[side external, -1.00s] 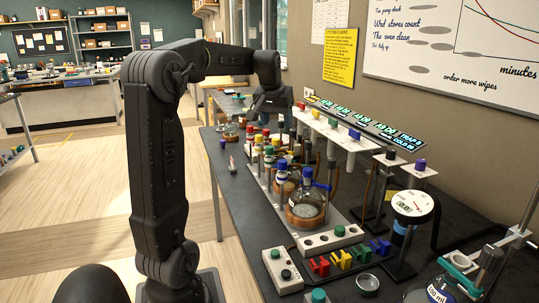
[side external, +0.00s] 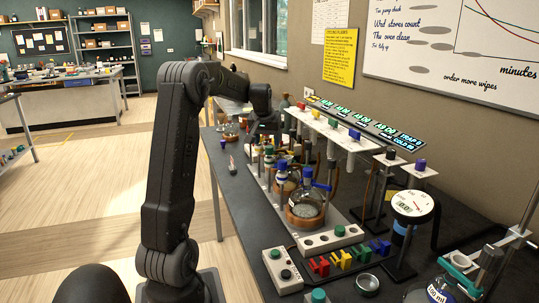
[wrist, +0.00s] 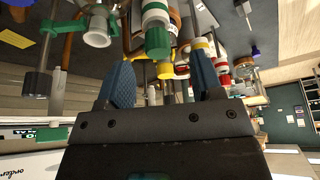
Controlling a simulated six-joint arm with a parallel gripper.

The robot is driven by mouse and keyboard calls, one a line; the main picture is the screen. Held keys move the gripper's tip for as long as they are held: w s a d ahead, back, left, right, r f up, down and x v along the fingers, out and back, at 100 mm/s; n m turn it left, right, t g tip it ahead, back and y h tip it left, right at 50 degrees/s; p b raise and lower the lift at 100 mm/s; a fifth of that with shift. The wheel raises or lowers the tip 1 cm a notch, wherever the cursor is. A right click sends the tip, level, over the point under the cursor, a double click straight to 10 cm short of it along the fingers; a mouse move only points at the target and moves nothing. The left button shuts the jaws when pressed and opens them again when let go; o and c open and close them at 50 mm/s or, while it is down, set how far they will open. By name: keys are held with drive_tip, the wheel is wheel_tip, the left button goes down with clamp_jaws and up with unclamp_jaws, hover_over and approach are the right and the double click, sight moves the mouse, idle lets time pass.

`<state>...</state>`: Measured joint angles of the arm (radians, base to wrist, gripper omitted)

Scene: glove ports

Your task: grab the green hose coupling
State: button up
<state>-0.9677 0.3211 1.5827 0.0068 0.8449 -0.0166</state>
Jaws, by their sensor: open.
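My gripper (wrist: 161,62) is open, with its two blue fingers apart in the wrist view. A green-and-white capped fitting (wrist: 158,42) shows between and beyond the fingertips, and no contact can be made out. It looks like the green coupling, but I cannot be sure. In the side view my gripper (side external: 265,128) is over the cluster of upright posts behind the flask and partly covers their coloured tops. Other green pieces are a cap on the white rail (side external: 333,122) and a round piece on the white plate (side external: 340,230).
Red-and-white fittings (wrist: 200,48) crowd beside the green one. A glass flask (side external: 307,203) stands in front of the posts. The white rail (side external: 345,140) with coloured caps runs along the right. A gauge (side external: 412,205) and coloured clips (side external: 342,261) are nearer the camera.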

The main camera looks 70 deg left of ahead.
sight(269, 147)
drive_tip(key=shift+x, duration=1.95)
drive_tip(key=shift+w, duration=0.1)
drive_tip(key=shift+c, duration=0.4)
drive_tip(key=c, duration=0.9)
